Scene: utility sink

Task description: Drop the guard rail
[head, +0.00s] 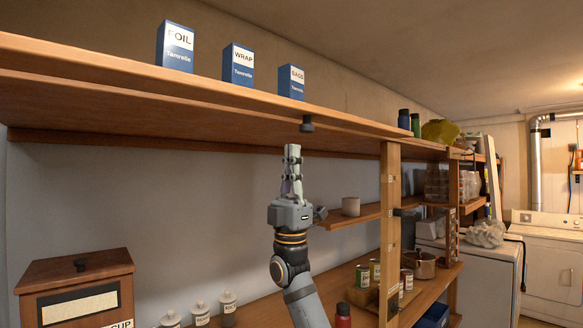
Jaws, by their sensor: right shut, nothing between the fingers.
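A long wooden board (120,68) runs along the front edge of the high shelf and looks like the guard rail, though I cannot tell it surely from the shelf edge. A small dark knob (307,124) sits at its lower side. My right gripper (292,150) points up with its fingers together and empty. Its tips are just below and a little left of the knob in the picture, and I see no contact. My left gripper is not in view.
Blue boxes marked FOIL (175,47), WRAP (238,66) and BAGS (291,82) stand on the high shelf. A wooden post (390,220) and a small shelf with a cup (351,206) are to the right. A wooden box (75,280) stands lower left.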

